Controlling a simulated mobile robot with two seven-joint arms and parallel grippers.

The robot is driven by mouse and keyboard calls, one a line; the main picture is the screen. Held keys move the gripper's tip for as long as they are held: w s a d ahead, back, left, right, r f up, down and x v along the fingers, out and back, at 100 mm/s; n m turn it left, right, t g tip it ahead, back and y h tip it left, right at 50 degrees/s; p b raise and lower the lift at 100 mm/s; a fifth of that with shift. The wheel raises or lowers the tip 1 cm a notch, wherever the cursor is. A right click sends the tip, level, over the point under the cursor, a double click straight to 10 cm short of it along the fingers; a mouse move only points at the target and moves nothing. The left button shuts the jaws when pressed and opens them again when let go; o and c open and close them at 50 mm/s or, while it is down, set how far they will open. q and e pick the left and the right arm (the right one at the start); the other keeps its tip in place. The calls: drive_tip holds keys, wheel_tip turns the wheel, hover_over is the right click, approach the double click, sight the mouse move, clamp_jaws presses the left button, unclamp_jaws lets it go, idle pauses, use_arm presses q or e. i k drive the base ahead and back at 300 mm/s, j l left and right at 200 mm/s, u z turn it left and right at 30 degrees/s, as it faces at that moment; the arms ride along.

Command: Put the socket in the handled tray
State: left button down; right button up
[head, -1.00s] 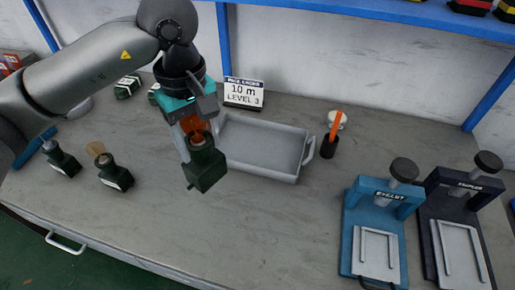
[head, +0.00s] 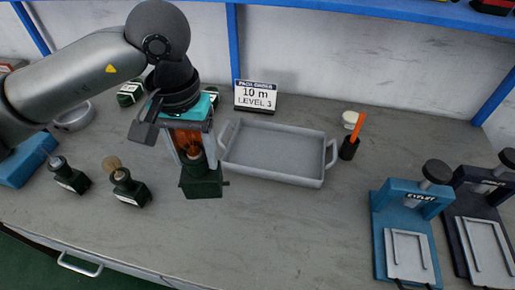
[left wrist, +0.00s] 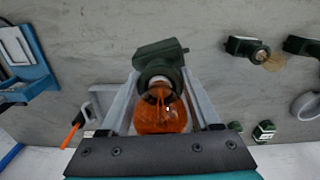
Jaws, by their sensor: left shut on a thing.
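My left gripper (head: 188,150) comes in from the left and is shut on a dark green socket (head: 203,182) with an orange bulb in its top. In the left wrist view the socket (left wrist: 158,54) sits between the finger ends, and the bulb (left wrist: 160,108) points towards the camera. The socket appears held above the bench, just left of the handled tray (head: 272,174). The tray is grey, shallow and empty, with a handle at each end. Part of it shows at the left of the wrist view, partly covered by a finger. My right gripper is not in view.
Other green sockets (head: 127,188) stand on the bench at left and back. Blue (head: 400,200) and dark presses stand far right. The front bench is clear.

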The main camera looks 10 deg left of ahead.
sight(262, 159)
drive_tip(key=j+z, duration=0.6)
drive_tip(key=z, duration=0.9)
